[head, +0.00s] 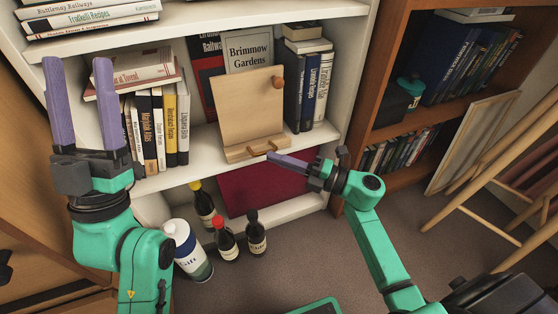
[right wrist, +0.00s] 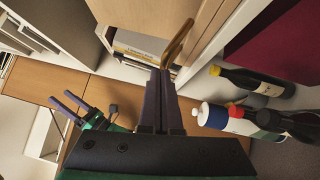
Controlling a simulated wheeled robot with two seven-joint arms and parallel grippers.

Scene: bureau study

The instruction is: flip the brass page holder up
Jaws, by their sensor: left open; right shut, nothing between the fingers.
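A wooden book stand (head: 245,100) leans on the white shelf, with a round knob on its right edge. The brass page holder (head: 258,151) is at the stand's bottom ledge and looks low, not raised against the board. In the right wrist view the brass holder (right wrist: 178,43) shows as a thin bent loop just beyond the fingertips. My right gripper (head: 270,156) is shut and empty, its tips at the holder's right end; I cannot tell if they touch. It also shows in the right wrist view (right wrist: 160,75). My left gripper (head: 77,61) is open and empty, raised at the left.
Books (head: 158,125) stand left of the stand, and more (head: 308,90) stand right. Below are dark bottles (head: 227,240), a white bottle (head: 187,250) and a dark red panel (head: 265,182). A brown bookcase (head: 385,130) and wooden chair (head: 500,185) are at right.

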